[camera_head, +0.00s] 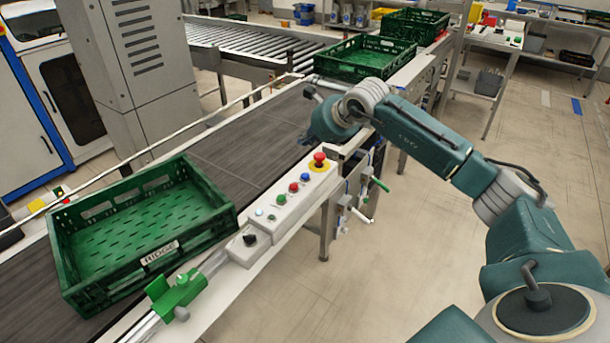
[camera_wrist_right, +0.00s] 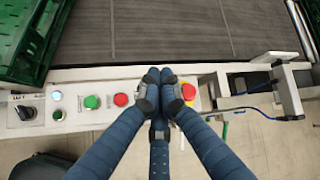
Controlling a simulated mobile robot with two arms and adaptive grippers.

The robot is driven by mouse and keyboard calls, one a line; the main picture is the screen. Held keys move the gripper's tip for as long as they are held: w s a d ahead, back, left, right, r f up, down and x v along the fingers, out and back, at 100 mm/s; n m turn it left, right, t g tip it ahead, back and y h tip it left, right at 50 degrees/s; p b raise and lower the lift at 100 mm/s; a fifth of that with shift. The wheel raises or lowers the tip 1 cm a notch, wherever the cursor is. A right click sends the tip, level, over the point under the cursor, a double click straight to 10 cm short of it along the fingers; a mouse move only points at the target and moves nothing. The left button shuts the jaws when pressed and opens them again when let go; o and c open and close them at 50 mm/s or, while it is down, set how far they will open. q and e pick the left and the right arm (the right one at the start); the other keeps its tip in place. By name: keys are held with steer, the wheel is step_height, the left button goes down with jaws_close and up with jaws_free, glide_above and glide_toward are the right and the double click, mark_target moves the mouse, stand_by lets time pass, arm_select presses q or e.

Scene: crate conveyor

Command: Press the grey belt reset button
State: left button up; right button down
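The control panel (camera_head: 290,205) runs along the front edge of the belt. A green button (camera_wrist_right: 92,102), a red button (camera_wrist_right: 120,99), a blue button (camera_head: 305,177) and a red mushroom button on yellow (camera_head: 319,160) follow to the right. My right gripper (camera_wrist_right: 160,76) has its fingers together, empty, in front of the panel between the red and mushroom buttons, partly hiding it. My left gripper is not in view.
A black rotary switch (camera_head: 250,239) sits at the panel's left end. A green crate (camera_head: 215,222) stands on the dark belt (camera_head: 225,125) behind the panel. A bracket (camera_wrist_right: 287,88) stands right of the mushroom button. Open floor lies in front of the conveyor.

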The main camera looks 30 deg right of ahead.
steer(key=shift+f, duration=0.15)
steer(key=b, duration=0.4)
glide_above(306, 176)
step_height(306, 176, down, 7)
steer(key=shift+f, duration=0.1)
steer(key=shift+f+b, duration=0.75)
steer(key=shift+a, duration=0.1)
stand_by(0.5)
steer(key=shift+f+b, duration=0.35)
steer(key=shift+b, duration=0.15)
steer(key=shift+s+f+b, duration=0.1)
steer(key=shift+f+b, duration=0.4)
stand_by(0.5)
stand_by(0.4)
steer(key=shift+r+p, duration=0.4)
steer(key=shift+r, duration=0.45)
